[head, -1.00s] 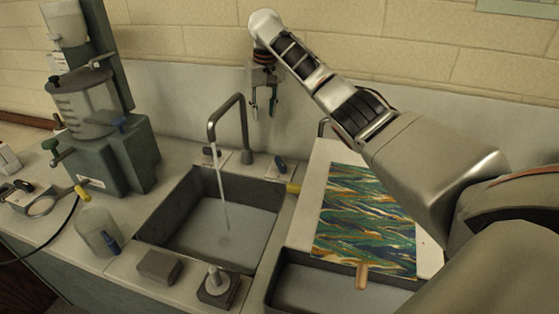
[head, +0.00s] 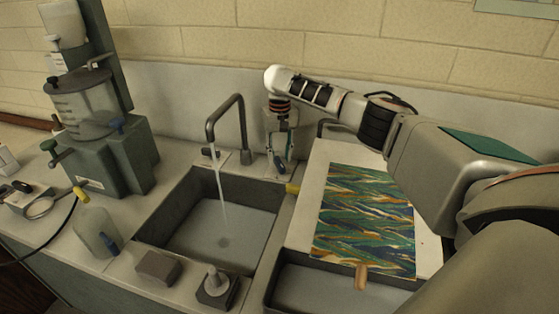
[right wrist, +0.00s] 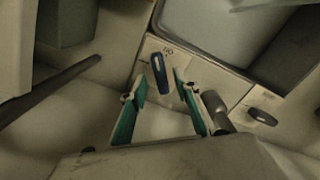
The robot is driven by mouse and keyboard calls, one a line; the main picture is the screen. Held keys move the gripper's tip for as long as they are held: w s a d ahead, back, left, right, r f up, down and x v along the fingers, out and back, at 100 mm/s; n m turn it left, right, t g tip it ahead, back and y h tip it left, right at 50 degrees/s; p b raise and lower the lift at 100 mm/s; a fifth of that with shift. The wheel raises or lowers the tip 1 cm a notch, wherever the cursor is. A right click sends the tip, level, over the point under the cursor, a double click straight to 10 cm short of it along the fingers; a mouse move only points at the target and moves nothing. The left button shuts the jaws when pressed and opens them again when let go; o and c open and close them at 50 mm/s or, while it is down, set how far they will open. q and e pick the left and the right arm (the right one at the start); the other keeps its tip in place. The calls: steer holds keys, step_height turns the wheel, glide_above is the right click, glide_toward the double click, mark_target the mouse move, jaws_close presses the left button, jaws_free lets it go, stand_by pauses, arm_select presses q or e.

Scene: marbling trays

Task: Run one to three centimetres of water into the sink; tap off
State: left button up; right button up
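The sink (head: 262,192) is a dark grey basin with a shallow, pale layer of water (head: 200,235), its drain showing through. A thin stream falls from the spout of the gooseneck tap (head: 243,125). Right of the tap is a blue lever (head: 280,165) on a pale plate; left of it is a dark lever (head: 207,151). My right gripper (head: 283,153) points down over the blue lever, empty. In the right wrist view my right gripper (right wrist: 163,85) is open, its fingertips either side of the blue lever (right wrist: 160,73); contact cannot be told. My left gripper is out of view.
A tray (head: 268,290) with a marbled sheet (head: 365,225) on a white board stands right of the sink. A grey machine (head: 110,150) and a bottle (head: 95,230) stand left. A block (head: 158,267) lies at the sink's front edge. The wall is close behind the tap.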

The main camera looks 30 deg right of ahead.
steer(key=shift+f, duration=1.1)
jaws_close()
steer(key=shift+n, duration=0.3)
steer(key=n, duration=1)
steer(key=shift+r, duration=0.1)
